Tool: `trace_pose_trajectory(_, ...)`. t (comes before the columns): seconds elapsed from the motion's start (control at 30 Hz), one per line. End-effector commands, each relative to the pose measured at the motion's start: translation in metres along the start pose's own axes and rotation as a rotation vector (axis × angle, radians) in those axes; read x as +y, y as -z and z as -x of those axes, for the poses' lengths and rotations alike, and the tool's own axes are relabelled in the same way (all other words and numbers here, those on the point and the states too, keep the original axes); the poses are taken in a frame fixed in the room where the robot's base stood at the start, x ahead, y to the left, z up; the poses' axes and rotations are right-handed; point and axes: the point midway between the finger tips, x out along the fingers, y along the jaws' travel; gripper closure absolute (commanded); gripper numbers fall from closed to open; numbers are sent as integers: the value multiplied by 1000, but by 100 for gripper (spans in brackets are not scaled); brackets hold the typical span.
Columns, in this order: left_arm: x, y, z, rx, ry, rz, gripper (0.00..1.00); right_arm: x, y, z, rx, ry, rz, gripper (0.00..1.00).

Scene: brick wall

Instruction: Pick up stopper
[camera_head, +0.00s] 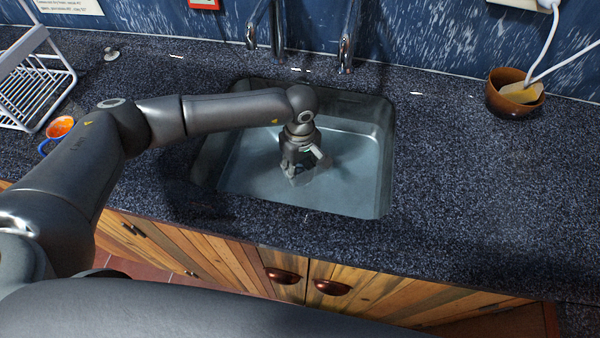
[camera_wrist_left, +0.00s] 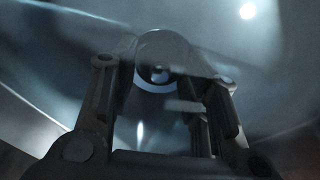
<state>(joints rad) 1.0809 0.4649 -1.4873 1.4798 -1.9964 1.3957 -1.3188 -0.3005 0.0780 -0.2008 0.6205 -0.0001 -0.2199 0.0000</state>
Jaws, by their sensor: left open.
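My left gripper (camera_head: 300,171) is open and points down inside the metal sink (camera_head: 354,196), low over its floor. In the left wrist view, its two fingers (camera_wrist_left: 163,73) stand apart around a round piece with a pale rim and dark centre (camera_wrist_left: 157,84) at the sink floor. I cannot tell whether that piece is the stopper or the bare drain. In the head view the gripper hides this spot. A small silver knob-like piece (camera_head: 111,53) lies on the counter at the back left. My right gripper is not in view.
Taps (camera_head: 347,40) rise behind the sink. A wire dish rack (camera_head: 38,85) and an orange-filled cup (camera_head: 60,127) stand at the left. A brown bowl (camera_head: 508,101) stands at the back right.

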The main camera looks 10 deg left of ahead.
Motion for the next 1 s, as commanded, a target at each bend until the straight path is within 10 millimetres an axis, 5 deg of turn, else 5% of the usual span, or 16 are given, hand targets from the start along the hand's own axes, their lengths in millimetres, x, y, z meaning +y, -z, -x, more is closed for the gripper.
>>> trace_pose_trajectory(0.07,0,0,0,0,0,0,58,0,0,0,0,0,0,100)
trace_pose_trajectory(0.4,0,0,0,0,0,0,100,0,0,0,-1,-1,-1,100)
trace_pose_trajectory(0.77,0,0,3,0,-1,1,100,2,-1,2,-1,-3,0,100)
trace_pose_trajectory(1.0,1,0,28,1,-3,1,100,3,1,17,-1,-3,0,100)
